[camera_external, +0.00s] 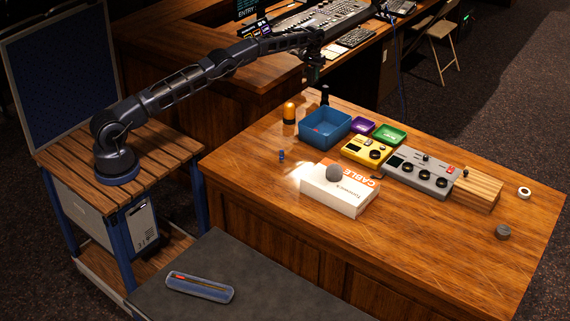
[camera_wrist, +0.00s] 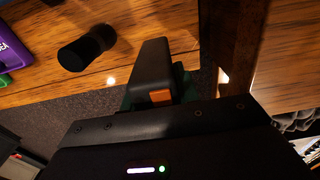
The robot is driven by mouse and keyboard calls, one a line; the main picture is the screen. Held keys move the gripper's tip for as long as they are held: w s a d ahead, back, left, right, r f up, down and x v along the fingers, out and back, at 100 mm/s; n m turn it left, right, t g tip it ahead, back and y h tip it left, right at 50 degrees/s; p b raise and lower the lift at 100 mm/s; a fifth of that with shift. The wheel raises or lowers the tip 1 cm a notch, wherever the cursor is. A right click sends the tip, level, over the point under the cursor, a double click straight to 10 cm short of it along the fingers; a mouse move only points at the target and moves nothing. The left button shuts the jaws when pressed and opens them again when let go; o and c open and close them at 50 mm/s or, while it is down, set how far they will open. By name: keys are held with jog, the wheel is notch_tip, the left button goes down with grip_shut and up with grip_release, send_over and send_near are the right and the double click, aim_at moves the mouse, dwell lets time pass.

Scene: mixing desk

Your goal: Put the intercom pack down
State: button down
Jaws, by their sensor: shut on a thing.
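My gripper (camera_external: 313,68) is raised above the gap behind the back edge of the wooden desk (camera_external: 245,160), near the console. It is shut on a dark greenish thing, which I take to be the intercom pack (camera_external: 313,75). In the wrist view one black finger (camera_wrist: 152,72) with an orange patch stands in front of it. Parts of the dark green pack (camera_wrist: 187,88) show behind that finger; most of the pack is hidden, and it touches no surface that I can see.
A dark cylinder (camera_external: 325,95) and an orange beacon (camera_external: 289,113) stand near the desk's back edge. The desk's left end and front right are mostly clear.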

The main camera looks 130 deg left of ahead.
jog(key=shift+f, duration=3.85)
jog(key=shift+f, duration=0.2)
jog(key=c, duration=1)
grip_release()
jog(key=shift+c, duration=0.2)
notch_tip(320, 180, up, 12)
jog(key=shift+r, duration=0.15)
